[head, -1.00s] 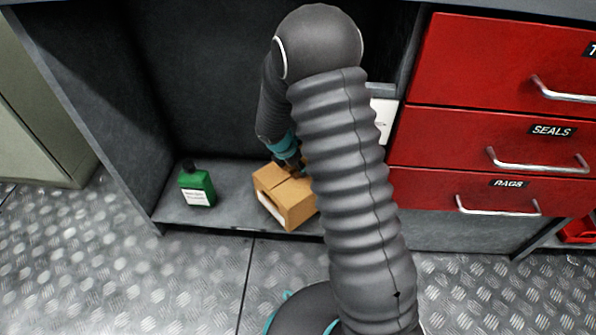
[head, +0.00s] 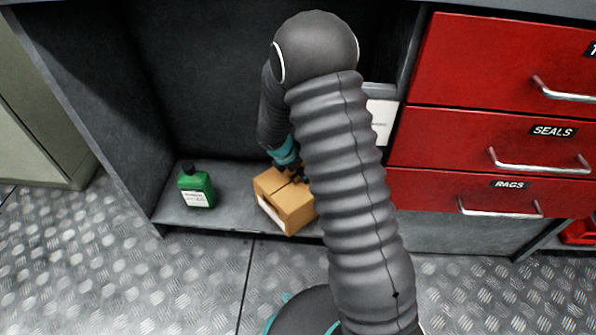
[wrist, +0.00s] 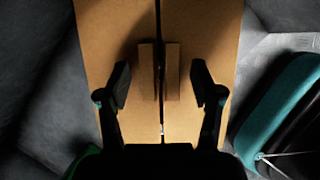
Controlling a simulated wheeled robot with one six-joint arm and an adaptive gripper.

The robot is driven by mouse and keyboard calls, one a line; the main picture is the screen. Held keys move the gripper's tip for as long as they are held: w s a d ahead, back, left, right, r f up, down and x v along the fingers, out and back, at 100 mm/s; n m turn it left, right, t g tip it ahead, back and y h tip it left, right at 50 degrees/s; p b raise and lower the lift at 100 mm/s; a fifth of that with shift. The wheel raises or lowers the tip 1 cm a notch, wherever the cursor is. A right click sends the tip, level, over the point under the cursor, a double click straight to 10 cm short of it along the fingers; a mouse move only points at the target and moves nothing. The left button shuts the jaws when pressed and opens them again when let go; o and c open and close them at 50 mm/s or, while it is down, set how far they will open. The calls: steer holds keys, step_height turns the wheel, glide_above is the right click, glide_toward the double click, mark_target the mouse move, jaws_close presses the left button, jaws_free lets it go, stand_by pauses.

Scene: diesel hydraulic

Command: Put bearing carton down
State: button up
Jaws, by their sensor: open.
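The bearing carton (head: 285,205) is a brown cardboard box with a white label on its front side. It rests on the grey shelf (head: 232,219) in the open bay under the bench. In the wrist view the carton's top (wrist: 195,30) fills the middle, with a dark centre seam and a small raised tab (wrist: 158,72) across it. My gripper (wrist: 160,84) is open above the carton, with one finger on each side of the tab and a gap to it. In the head view my gripper (head: 297,174) is at the carton's top, and my arm hides the right part.
A green bottle (head: 196,188) with a dark cap stands left on the shelf. A white-labelled container (head: 381,118) shows behind my arm. Red drawers (head: 490,140) are on the right, two labelled SEALS and RAGS. Shelf between bottle and carton is clear.

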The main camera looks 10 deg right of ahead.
steer(key=p+v, duration=0.2)
steer(key=v, duration=1)
